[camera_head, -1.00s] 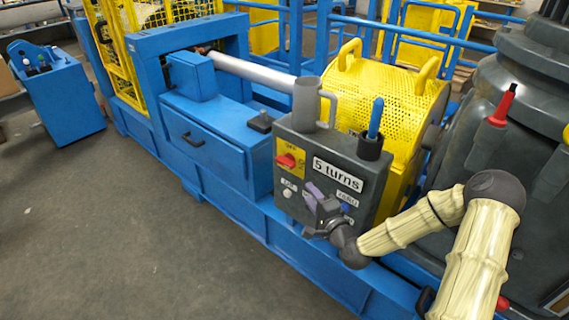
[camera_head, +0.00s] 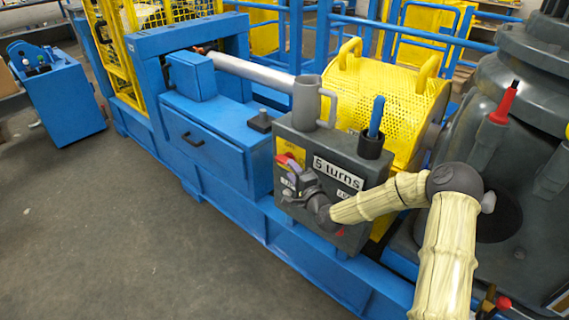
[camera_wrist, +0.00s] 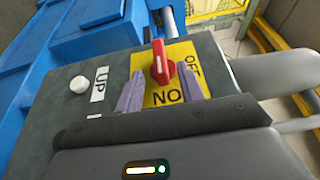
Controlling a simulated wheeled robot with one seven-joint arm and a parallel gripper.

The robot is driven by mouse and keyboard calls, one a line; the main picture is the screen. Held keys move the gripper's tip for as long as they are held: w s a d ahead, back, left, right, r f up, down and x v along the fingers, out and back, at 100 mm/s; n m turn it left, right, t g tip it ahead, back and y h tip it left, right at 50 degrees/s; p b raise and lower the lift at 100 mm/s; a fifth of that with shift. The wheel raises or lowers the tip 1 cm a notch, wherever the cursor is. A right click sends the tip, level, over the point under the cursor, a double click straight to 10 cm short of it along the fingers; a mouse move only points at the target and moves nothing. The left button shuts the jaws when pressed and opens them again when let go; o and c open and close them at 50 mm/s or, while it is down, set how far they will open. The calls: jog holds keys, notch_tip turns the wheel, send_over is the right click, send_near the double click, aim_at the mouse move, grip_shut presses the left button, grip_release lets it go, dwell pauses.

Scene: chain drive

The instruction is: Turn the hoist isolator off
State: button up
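The hoist isolator is a red knob (camera_wrist: 161,62) on a yellow plate (camera_wrist: 178,47) marked OFF and ON, on the dark grey control box (camera_head: 345,155). In the wrist view the knob's handle is roughly upright, in line with the ON label; the OFF label is to its right. My gripper (camera_wrist: 161,72) is open, with one finger on each side of the lower part of the knob. I see gaps between fingers and knob and cannot tell any contact. In the head view my gripper (camera_head: 290,172) partly covers the knob and plate.
A white button (camera_wrist: 79,85) beside an UP label is left of the plate in the wrist view. A grey mug (camera_head: 306,103) and a holder with a blue-handled item (camera_head: 376,117) are on top of the box.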

aim_at(280, 155)
jog(key=x, duration=0.6)
grip_shut()
